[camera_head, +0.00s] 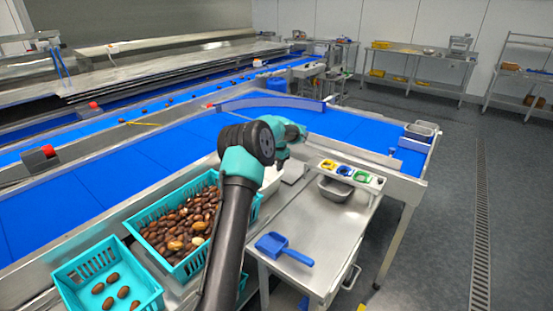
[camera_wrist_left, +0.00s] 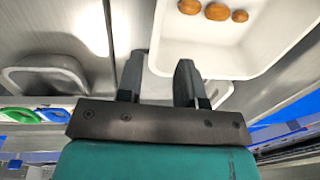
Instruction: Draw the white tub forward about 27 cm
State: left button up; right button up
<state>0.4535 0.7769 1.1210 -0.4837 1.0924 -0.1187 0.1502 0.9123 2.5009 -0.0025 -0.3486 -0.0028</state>
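The white tub (camera_head: 270,181) stands at the left end of the steel side table, partly hidden behind my left arm. In the left wrist view the tub (camera_wrist_left: 225,50) fills the upper right, with a few brown dates on its floor. My left gripper (camera_wrist_left: 160,58) is open at the tub's near corner. One finger shows just left of the corner and the other overlaps the near rim. I cannot tell whether the fingers touch the tub or straddle its wall. My right gripper is not in view.
A blue scoop (camera_head: 284,249) lies near the table's front. A teal crate of dates (camera_head: 150,217) is at left. The table's middle is bare.

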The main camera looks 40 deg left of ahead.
pick_arm(q)
send_over(272, 194)
jog(key=f, duration=1.2)
jog(key=shift+w+d, duration=0.2)
jog(key=shift+w, duration=0.1)
grip_shut()
